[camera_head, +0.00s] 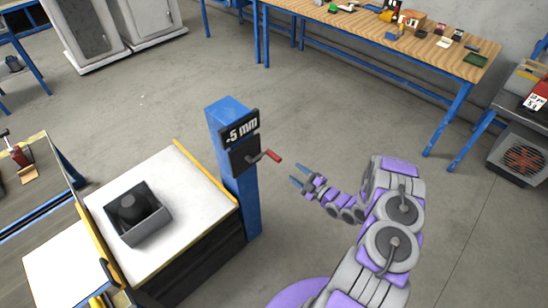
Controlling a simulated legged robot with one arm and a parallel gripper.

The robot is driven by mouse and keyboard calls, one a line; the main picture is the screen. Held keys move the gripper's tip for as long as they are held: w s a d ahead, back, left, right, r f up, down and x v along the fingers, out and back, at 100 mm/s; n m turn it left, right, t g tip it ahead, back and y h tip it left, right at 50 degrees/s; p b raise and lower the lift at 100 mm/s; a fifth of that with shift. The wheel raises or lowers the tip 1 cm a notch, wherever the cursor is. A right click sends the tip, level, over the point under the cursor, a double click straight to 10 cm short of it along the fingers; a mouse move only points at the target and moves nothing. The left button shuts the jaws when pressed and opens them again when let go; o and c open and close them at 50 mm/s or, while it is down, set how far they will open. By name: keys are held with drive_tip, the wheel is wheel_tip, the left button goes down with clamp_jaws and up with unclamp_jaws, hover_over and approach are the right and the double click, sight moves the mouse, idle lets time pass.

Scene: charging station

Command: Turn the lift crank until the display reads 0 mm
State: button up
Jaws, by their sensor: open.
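The lift crank (266,157) has a short dark arm and a red handle, and it sticks out from a dark box on the blue post (248,200). The display (241,130) above it is black and reads -5 mm in white. My gripper (298,179) is open and empty, with its blue-grey fingertips pointing left toward the post. It is just right of and below the red handle in the picture, with a small gap showing between them. The exact depth between fingers and handle cannot be told.
A white-topped lift table (190,210) with a dark open box (138,213) stands left of the post. A wooden workbench (400,48) with small items is at the back. A metal stand (520,105) is at the right. The floor between is clear.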

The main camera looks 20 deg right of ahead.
sight(268, 152)
drive_tip(key=b+x, duration=0.1)
drive_tip(key=x, duration=1.2)
drive_tip(key=shift+w+a, duration=0.1)
drive_tip(key=shift+w, duration=0.05)
drive_tip(key=shift+c, duration=0.3)
clamp_jaws()
